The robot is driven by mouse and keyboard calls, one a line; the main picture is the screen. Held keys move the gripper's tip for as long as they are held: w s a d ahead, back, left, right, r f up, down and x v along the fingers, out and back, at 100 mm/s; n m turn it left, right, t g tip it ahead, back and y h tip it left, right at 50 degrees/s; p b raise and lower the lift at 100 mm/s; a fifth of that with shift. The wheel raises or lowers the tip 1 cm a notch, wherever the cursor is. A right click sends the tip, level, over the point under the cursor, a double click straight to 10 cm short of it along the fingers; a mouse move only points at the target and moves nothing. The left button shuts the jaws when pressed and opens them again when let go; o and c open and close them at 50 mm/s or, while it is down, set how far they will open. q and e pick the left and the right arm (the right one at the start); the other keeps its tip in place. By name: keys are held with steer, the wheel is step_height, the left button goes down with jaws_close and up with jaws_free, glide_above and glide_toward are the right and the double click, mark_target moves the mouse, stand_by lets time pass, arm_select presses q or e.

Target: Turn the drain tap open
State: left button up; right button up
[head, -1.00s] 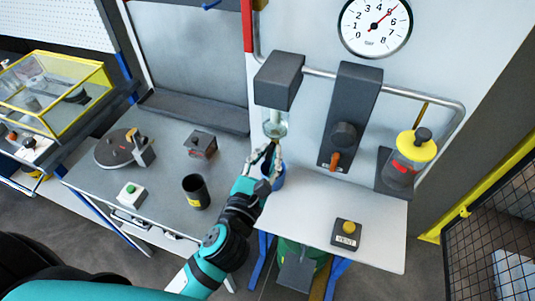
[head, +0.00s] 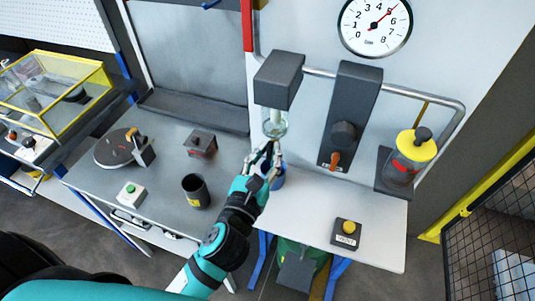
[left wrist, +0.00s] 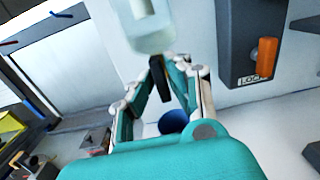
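A clear bowl (head: 275,128) hangs under a dark box-shaped unit (head: 279,81) on the wall panel. It also shows at the top of the left wrist view (left wrist: 148,25). My left gripper (head: 270,150) is just below the bowl. In the left wrist view, its two fingers (left wrist: 168,75) reach up to the underside of the bowl. The drain tap is otherwise hidden by the fingers. My right gripper is out of view.
A blue cup (head: 275,178) stands behind the gripper on the white shelf (head: 300,210). A dark panel with an orange lever (head: 335,160) is to the right. A yellow-topped canister (head: 410,155), a vent button (head: 346,233) and a black cup (head: 195,191) are nearby.

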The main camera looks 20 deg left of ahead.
arm_select(q)
steer(key=shift+o, duration=0.2)
steer(key=shift+w+f, duration=0.1)
steer(key=shift+w, duration=0.05)
steer(key=shift+s, duration=0.45)
steer(key=s, duration=1.1)
steer(key=shift+a, duration=0.2)
steer(key=shift+s, duration=0.1)
